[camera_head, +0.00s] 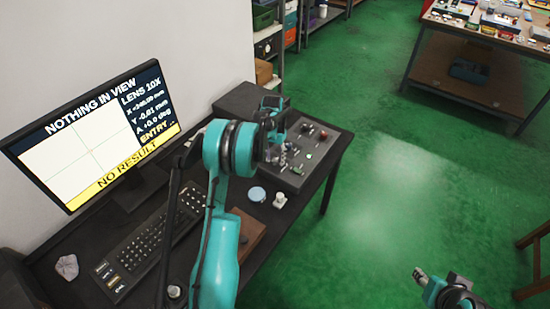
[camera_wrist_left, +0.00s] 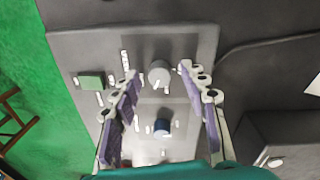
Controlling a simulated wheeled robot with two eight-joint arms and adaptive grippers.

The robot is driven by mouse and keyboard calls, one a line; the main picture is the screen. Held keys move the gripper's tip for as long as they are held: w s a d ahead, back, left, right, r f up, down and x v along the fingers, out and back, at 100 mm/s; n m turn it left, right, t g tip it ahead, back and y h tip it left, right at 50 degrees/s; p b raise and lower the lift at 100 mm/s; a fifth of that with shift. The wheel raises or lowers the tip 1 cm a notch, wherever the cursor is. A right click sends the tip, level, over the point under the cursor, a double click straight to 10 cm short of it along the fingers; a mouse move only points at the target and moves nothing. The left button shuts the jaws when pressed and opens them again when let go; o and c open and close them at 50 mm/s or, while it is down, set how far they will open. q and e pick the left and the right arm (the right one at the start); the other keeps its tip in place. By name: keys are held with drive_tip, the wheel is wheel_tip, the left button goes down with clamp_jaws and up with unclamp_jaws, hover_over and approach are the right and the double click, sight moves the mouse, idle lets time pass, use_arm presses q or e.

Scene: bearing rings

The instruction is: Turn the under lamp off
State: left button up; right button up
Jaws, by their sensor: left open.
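A dark grey control box (camera_head: 318,152) with several knobs and switches stands at the far end of the desk. My left gripper (camera_head: 277,152) is over its near side, partly hidden by my arm. In the left wrist view the left gripper (camera_wrist_left: 160,95) is open, its purple-padded fingers either side of a round grey knob (camera_wrist_left: 159,73). The labels are too small to read, so I cannot tell which control is the under lamp's. My right gripper (camera_head: 420,275) is at the lower right, away from the desk.
A monitor (camera_head: 92,135) reads "NOTHING IN VIEW" and "NO RESULT" over a bright white picture. A keyboard (camera_head: 150,245), a blue round lid (camera_head: 257,194) and a small pale piece (camera_head: 280,200) are on the desk (camera_head: 325,185). Open green floor (camera_head: 400,190) is at the right.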

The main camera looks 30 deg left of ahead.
use_arm(q)
clamp_jaws()
drive_tip(key=shift+n, duration=0.4)
drive_tip(key=n, duration=0.3)
drive_tip(key=shift+n+p, duration=0.3)
drive_tip(key=shift+n, duration=0.1)
drive_tip(key=n, duration=0.4)
drive_tip(key=shift+n, duration=0.3)
drive_tip(key=n, duration=0.7)
drive_tip(key=shift+d+p, duration=0.1)
drive_tip(key=shift+p, duration=0.25)
drive_tip(key=n, duration=0.6)
drive_tip(key=shift+y, duration=0.3)
drive_tip(key=shift+n, duration=0.3)
